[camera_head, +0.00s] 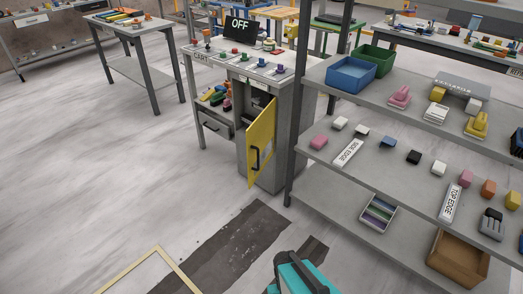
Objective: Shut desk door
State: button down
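The grey desk (227,154) stands upper centre, left of the shelf rack. Its yellow door (262,141) is swung open, sticking out toward the camera from the cabinet's front. A dark handle (254,158) sits on the door's visible face. The cabinet opening behind the door is partly hidden. A teal and dark grey part of my arm shows at the bottom edge, well short of the desk and apart from the door. No gripper fingers show.
A grey shelf rack (333,167) with bins and small objects fills the right side, its upright close beside the desk. A yellow floor outline (158,250) and dark floor patch (223,250) lie in front.

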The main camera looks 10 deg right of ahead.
aim_at(260, 132)
jog(key=z, duration=0.25)
jog(key=k, duration=0.35)
jog(key=u, duration=0.95)
jog(key=i, duration=1)
jog(key=u, duration=0.05)
